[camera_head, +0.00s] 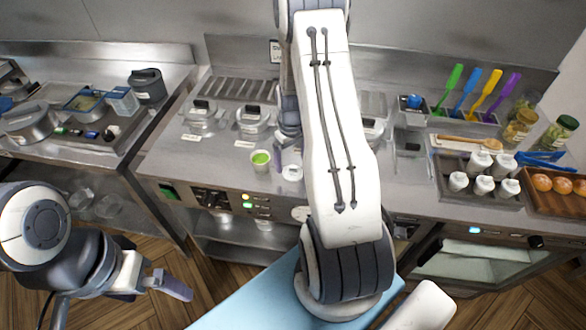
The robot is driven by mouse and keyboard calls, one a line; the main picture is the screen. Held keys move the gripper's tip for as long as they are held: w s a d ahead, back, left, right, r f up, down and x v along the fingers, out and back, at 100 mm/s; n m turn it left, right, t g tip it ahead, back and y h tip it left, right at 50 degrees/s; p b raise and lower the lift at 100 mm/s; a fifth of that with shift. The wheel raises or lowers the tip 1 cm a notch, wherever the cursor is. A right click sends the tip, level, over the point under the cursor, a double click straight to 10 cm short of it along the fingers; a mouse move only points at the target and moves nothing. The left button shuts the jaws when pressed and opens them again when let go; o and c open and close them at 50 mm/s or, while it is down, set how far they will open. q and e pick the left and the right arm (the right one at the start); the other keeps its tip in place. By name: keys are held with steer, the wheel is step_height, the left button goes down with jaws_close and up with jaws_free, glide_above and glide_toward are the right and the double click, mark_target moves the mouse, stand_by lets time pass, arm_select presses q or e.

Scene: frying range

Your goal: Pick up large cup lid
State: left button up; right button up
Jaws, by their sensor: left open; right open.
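I cannot tell for certain which thing is the large cup lid. A small white round item (292,173), maybe a cup with a lid, stands on the steel counter just right of a cup with green contents (260,160). My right gripper (283,150) points down just above and beside the white item; its fingers are partly hidden by my own arm, and it shows nothing held. My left gripper (164,284) is open and empty at the lower left, in front of the counter and far from the cups.
Lidded steel containers (252,121) are set in the counter (215,158) behind the cups. At the right are colored spatulas (485,90), white bottles in a tray (482,184) and a tray of round orange-brown food (552,185). My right arm hides the counter's middle.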

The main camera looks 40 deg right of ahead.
mark_target(292, 171)
steer(key=shift+f+p, duration=0.55)
steer(key=shift+f, duration=1.3)
steer(key=shift+s, duration=0.1)
steer(key=c, duration=1)
steer(key=shift+r, duration=0.2)
steer(key=shift+c, duration=0.2)
